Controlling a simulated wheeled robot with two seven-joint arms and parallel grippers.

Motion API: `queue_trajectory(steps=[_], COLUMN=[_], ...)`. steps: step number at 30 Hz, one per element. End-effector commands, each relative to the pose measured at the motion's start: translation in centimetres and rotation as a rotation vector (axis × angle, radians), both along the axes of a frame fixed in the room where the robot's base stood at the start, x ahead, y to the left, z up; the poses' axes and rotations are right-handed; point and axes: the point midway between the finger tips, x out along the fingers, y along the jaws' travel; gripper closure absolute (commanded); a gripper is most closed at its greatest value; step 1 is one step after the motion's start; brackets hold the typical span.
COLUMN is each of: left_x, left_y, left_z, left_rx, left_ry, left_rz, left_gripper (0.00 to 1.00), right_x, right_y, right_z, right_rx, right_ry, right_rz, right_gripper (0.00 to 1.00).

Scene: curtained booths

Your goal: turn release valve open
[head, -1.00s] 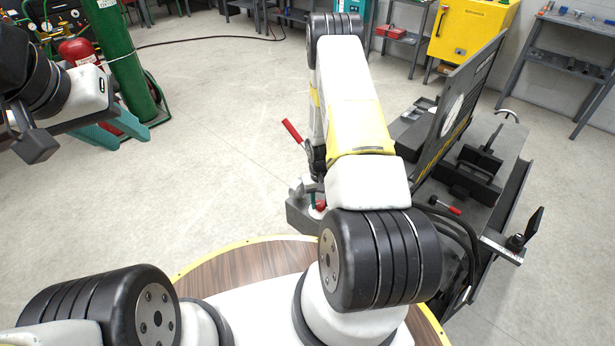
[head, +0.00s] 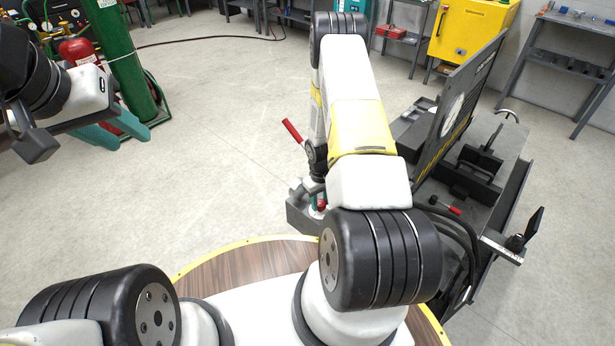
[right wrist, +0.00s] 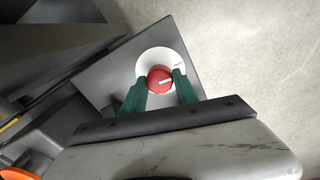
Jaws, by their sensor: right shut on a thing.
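The release valve is a round red knob (right wrist: 159,79) with a white pointer line, on a white disc (right wrist: 150,58) set on a grey plate. In the right wrist view the two green fingers of my right gripper (right wrist: 160,86) are on either side of the knob, shut on it. In the head view the red knob (head: 321,204) shows small at the grey corner of the machine, partly hidden by my right arm and gripper. My left gripper (head: 112,124) is at the upper left, its teal fingers apart and empty, far from the valve.
The grey press machine (head: 480,190), with an upright gauge panel (head: 462,105), stands to the right. A red-handled lever (head: 292,130) sticks up beside my right arm. A green gas cylinder (head: 125,75) stands behind my left gripper. The floor between is clear.

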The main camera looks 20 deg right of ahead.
Motion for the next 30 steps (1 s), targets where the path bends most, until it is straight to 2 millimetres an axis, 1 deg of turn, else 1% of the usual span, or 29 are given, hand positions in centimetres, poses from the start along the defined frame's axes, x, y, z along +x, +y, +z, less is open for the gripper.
queue_trajectory(steps=[3, 4, 6, 7, 15, 18, 20, 27, 30], left_x=[0.0, 0.0, 0.0, 0.0, 0.0, 0.0, 0.0, 0.0, 0.0], left_y=[0.0, 0.0, 0.0, 0.0, 0.0, 0.0, 0.0, 0.0, 0.0], left_z=[0.0, 0.0, 0.0, 0.0, 0.0, 0.0, 0.0, 0.0, 0.0], left_rx=[0.000, 0.000, 0.000, 0.000, 0.000, 0.000, 0.000, 0.000, 0.000], left_ry=[0.000, 0.000, 0.000, 0.000, 0.000, 0.000, 0.000, 0.000, 0.000], left_rz=[0.000, 0.000, 0.000, 0.000, 0.000, 0.000, 0.000, 0.000, 0.000], left_gripper=[0.64, 0.64, 0.64, 0.64, 0.64, 0.64, 0.64, 0.64, 0.64], right_x=[0.1, 0.1, 0.1, 0.1, 0.0, 0.1, 0.1, 0.1, 0.1], right_y=[0.0, -0.1, 0.0, 0.0, 0.0, 0.0, 0.0, 0.2, 0.2], right_z=[0.1, 0.1, 0.1, 0.1, 0.0, 0.5, 1.1, 5.3, 6.7], right_rx=[0.000, 0.000, 0.000, 0.000, -0.001, -0.001, 0.000, -0.001, -0.001], right_ry=[-0.002, -0.002, -0.002, -0.002, -0.001, -0.001, -0.002, -0.005, -0.004], right_rz=[-0.001, -0.001, -0.001, -0.001, -0.001, -0.001, -0.001, -0.001, -0.002], right_gripper=[1.00, 0.60, 0.47, 0.42, 0.42, 0.42, 0.42, 0.42, 0.42])
